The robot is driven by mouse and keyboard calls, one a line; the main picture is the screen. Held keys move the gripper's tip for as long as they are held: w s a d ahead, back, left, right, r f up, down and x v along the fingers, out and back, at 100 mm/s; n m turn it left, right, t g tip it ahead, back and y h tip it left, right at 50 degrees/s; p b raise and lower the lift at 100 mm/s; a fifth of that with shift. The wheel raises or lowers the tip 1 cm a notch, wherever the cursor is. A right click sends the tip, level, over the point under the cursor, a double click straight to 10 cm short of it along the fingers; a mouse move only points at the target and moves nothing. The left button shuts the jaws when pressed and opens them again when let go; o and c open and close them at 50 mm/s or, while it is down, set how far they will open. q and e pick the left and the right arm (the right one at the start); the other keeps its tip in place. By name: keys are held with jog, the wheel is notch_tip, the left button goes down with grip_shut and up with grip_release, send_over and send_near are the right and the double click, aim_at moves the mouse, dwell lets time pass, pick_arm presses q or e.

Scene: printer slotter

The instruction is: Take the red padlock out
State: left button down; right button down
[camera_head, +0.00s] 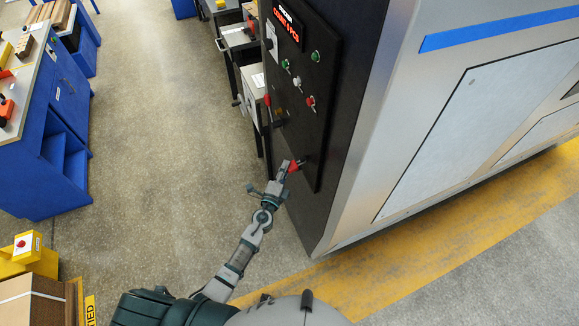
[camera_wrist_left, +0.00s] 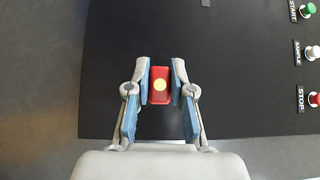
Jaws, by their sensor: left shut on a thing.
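In the head view the padlock (camera_head: 293,167) shows as a small red piece at the tip of my left gripper (camera_head: 287,168), by the lower part of the black control panel (camera_head: 318,120). Whether the padlock still hangs on the panel is hidden. My right gripper is not in view.
Green, white and red buttons sit on the panel, with the red STOP button (camera_wrist_left: 314,99) to the right in the wrist view. The large grey machine (camera_head: 450,130) fills the right side. A blue workbench (camera_head: 50,150) stands at left. The floor between is clear.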

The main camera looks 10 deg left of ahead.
pick_arm(q)
jog(key=s+a, duration=0.3)
jog(key=a, duration=0.2)
jog(key=shift+s, duration=0.3)
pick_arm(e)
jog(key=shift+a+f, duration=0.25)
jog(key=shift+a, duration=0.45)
